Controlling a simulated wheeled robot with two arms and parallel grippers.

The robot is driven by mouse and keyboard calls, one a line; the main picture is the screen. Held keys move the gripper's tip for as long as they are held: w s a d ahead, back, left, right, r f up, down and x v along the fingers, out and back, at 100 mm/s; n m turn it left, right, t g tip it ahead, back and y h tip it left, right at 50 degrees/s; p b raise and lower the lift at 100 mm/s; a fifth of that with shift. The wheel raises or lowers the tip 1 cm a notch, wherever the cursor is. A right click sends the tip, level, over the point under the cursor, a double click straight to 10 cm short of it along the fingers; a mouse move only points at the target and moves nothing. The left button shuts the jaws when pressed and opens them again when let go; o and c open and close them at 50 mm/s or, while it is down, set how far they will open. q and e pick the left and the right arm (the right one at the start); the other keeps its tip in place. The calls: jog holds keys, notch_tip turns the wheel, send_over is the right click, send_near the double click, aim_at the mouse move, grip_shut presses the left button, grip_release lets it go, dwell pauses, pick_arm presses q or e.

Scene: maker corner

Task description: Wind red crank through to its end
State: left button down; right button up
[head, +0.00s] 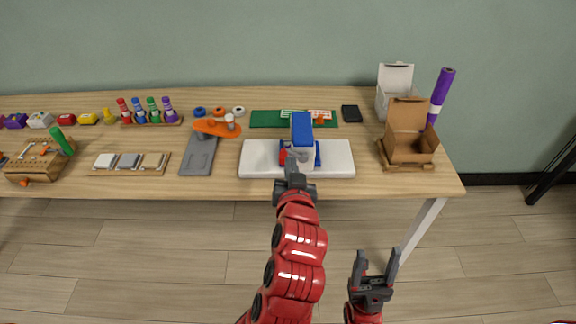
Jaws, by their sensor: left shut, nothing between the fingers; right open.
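The red crank (283,156) shows only as a small red part on the left side of a blue and white device (302,128). The device stands on a white base plate (340,160) near the front of the table. My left gripper (291,160) is shut and empty, with its fingertips at the front of the device, close beside the red part. I cannot tell whether they touch it. The gripper and arm hide part of the crank and the device's lower front. My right gripper (375,268) is open and empty, in front of the table and below its edge.
A grey plate with an orange lever (216,128) lies left of the white base. A green board (262,119) and a black box (351,114) lie behind it. An open cardboard box (410,145) and a purple tube (441,88) stand at the right. Wooden trays and small blocks fill the left.

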pick_arm(q)
jog(key=w+a+f+p, duration=0.1)
jog(key=w+f+p, duration=0.1)
jog(key=w+f, duration=0.4)
jog(key=shift+r+x, duration=0.35)
jog(key=shift+x, duration=1.25)
jog(key=shift+w+f, duration=0.1)
jog(key=shift+a, duration=0.1)
